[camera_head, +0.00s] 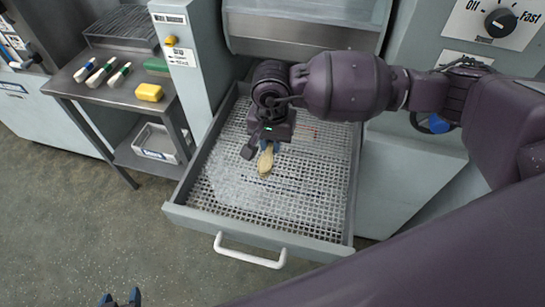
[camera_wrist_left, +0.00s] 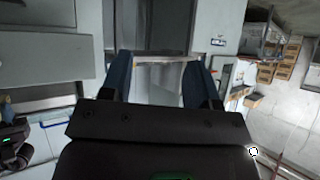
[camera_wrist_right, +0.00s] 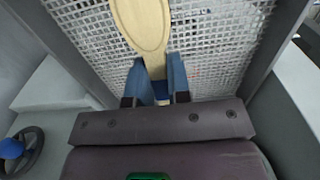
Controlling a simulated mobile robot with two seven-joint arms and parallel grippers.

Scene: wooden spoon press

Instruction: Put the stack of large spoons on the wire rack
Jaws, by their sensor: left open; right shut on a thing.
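A wooden spoon (camera_head: 265,163) is held by my right gripper (camera_head: 267,147) over the mesh-bottomed drawer. In the right wrist view the gripper (camera_wrist_right: 161,85) is shut on the spoon's handle, and the oval bowl of the spoon (camera_wrist_right: 142,24) points away from the fingers. I cannot tell whether it is one spoon or a stack. My left gripper (camera_head: 121,300) shows only at the bottom edge of the head view. In the left wrist view its blue fingers (camera_wrist_left: 164,85) are apart with nothing between them.
The open drawer (camera_head: 180,212) has a white handle (camera_head: 250,252) and mesh floor. A wire rack (camera_head: 122,24) sits at the back of a side table (camera_head: 75,88) with several brushes (camera_head: 102,73) and a yellow sponge (camera_head: 149,92). A bin (camera_head: 155,144) is on its lower shelf.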

